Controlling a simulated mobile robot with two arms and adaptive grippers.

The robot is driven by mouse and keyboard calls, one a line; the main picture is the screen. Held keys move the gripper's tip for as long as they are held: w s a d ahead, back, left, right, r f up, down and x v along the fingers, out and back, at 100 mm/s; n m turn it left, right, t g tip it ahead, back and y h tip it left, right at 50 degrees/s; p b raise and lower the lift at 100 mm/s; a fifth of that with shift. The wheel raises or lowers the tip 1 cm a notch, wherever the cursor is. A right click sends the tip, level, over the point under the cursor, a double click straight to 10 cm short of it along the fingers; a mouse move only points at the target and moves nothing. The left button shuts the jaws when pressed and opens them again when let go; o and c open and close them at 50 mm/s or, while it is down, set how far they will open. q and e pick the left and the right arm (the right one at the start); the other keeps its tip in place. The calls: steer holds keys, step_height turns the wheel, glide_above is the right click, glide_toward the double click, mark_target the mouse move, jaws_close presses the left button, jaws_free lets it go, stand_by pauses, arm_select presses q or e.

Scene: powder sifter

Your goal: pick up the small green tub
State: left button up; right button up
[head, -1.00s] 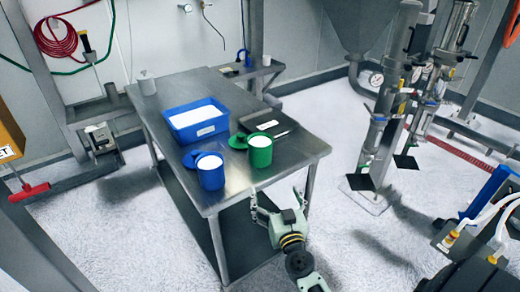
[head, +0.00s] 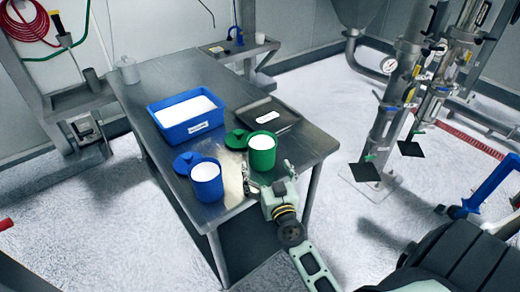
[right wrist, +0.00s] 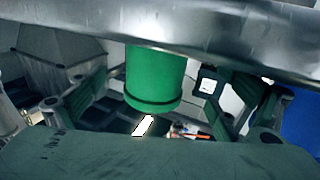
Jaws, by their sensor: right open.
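The small green tub (head: 262,156), filled with white powder, stands upright near the table's front right corner. Its green lid (head: 237,139) lies beside it to the left. My right gripper (head: 268,180) is open at the front of the tub, with one finger toward each side. In the right wrist view the tub (right wrist: 155,78) appears between the two spread fingers (right wrist: 160,98). I cannot tell whether either finger touches it. My left gripper is not in view.
A blue tub (head: 206,180) with its lid (head: 187,161) stands left of the green one on the steel table (head: 160,78). A blue tray (head: 186,130) of powder and a dark flat tray (head: 283,117) lie behind. The metal table edge (right wrist: 200,28) crosses the wrist view.

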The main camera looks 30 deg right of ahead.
mark_target(259, 144)
steer(key=shift+x, duration=0.9)
steer(key=x, duration=0.4)
steer(key=shift+w+d+b, duration=0.25)
steer(key=shift+d+b, duration=0.1)
steer(key=shift+w+d, duration=0.1)
steer(key=shift+w, duration=0.15)
steer(key=shift+r, duration=0.1)
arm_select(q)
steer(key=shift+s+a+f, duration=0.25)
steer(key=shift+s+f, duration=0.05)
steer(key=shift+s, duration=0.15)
arm_select(e)
steer(key=c, duration=1.6)
